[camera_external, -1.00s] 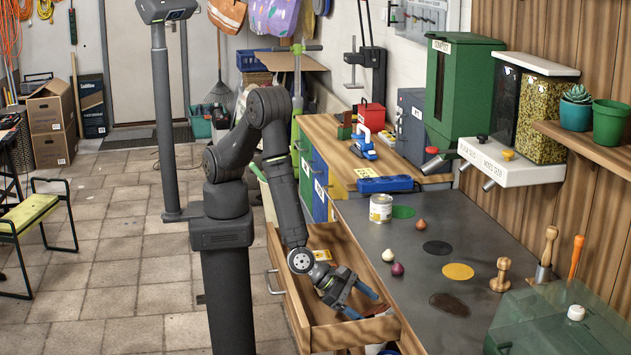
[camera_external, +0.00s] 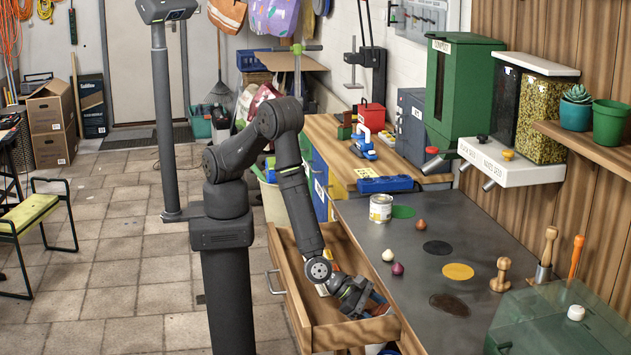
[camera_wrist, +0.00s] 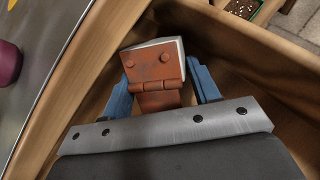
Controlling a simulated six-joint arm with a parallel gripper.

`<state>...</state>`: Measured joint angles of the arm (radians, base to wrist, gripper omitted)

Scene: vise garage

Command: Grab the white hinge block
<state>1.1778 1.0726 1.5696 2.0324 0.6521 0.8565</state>
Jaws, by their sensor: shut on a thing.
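In the wrist view the hinge block (camera_wrist: 153,68) shows a rusty red-brown hinge plate with rivets and a whitish body edge along its top and right side. My gripper (camera_wrist: 162,84) has a blue finger on each side of it and is shut on it. In the external view my gripper (camera_external: 374,305) reaches down into the open wooden drawer (camera_external: 287,290), near its right front corner. The block is hard to make out there behind the fingers.
The drawer's wooden walls stand close around my gripper. The grey bench top (camera_external: 420,290) lies to the right, with a purple onion (camera_external: 397,268), a white bulb (camera_external: 387,254) and a can (camera_external: 380,208) on it. Other items lie deeper in the drawer.

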